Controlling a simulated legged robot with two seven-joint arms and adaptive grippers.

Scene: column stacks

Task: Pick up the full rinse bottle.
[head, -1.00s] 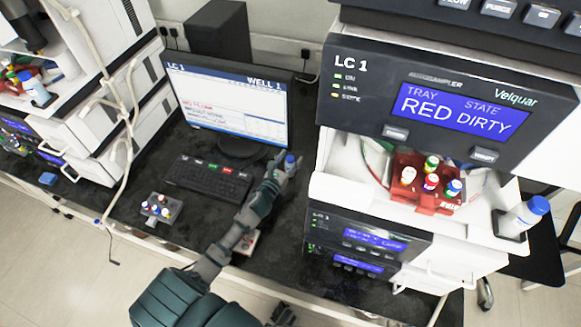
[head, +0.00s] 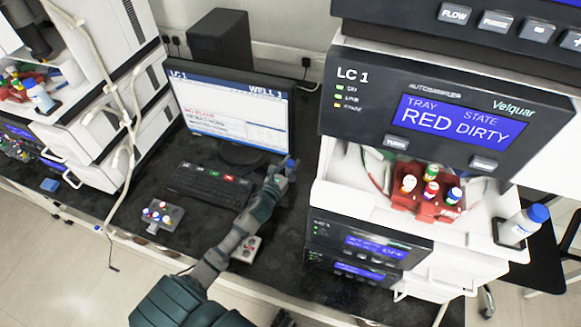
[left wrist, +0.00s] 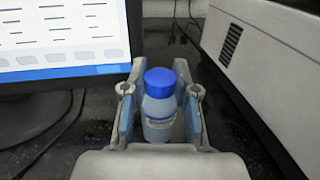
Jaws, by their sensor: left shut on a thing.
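A bottle with a blue cap and a pale, labelled body (left wrist: 159,108) stands between the fingers of my left gripper (left wrist: 160,100) in the left wrist view. The gripper is shut on it. In the head view the blue cap (head: 290,163) shows above my left gripper (head: 278,178), right of the monitor's foot; the fingers hide most of the body. Another white bottle with a blue cap (head: 521,225) stands in a dark holder at the right of the LC 1 stack. A similar bottle (head: 42,97) stands on the left stack. My right gripper does not show.
The monitor (head: 228,112) and keyboard (head: 208,186) are left of my gripper; the LC 1 autosampler (head: 440,105) is close on its right. A red vial tray (head: 430,203) sits in its opening. A small grey vial rack (head: 158,217) is at the bench front.

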